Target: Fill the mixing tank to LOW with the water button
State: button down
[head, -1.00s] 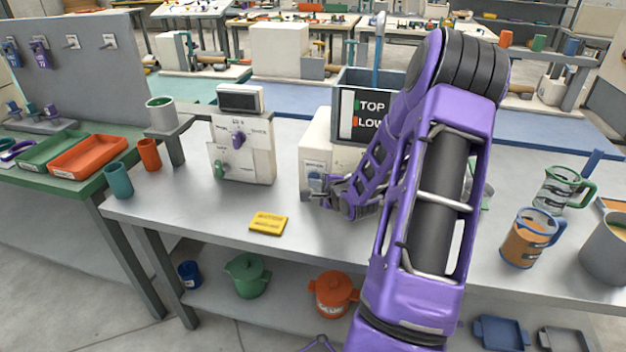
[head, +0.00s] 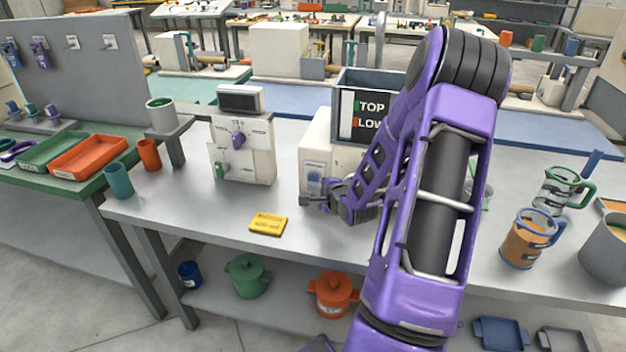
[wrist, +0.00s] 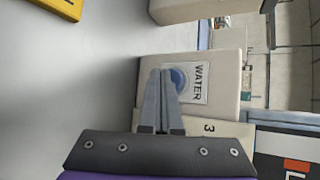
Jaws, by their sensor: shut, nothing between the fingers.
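The mixing tank (head: 366,77) is an open grey box behind my arm. Its front has a dark panel (head: 372,118) reading TOP beside a green mark and LOW beside a red-orange mark, with a pale strip at the left; I cannot make out a water level. The water button (wrist: 180,78) is a round blue button on a white block labelled WATER, seen sideways in the wrist view and partly covered by my fingers. It also shows small in the head view (head: 314,184). My gripper (wrist: 163,72) is shut and empty, its tips in front of the button; contact is unclear.
A white control panel (head: 240,150) with knobs stands left of the tank. A yellow block (head: 268,224) lies near the table's front edge. Cups and a jug with brown contents (head: 524,242) stand at the right. The table between panel and button block is clear.

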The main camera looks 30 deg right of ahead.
jog(key=shift+s+a, duration=0.2)
jog(key=shift+a, duration=0.05)
jog(key=shift+s+a, duration=1.65)
jog(key=shift+a, duration=0.15)
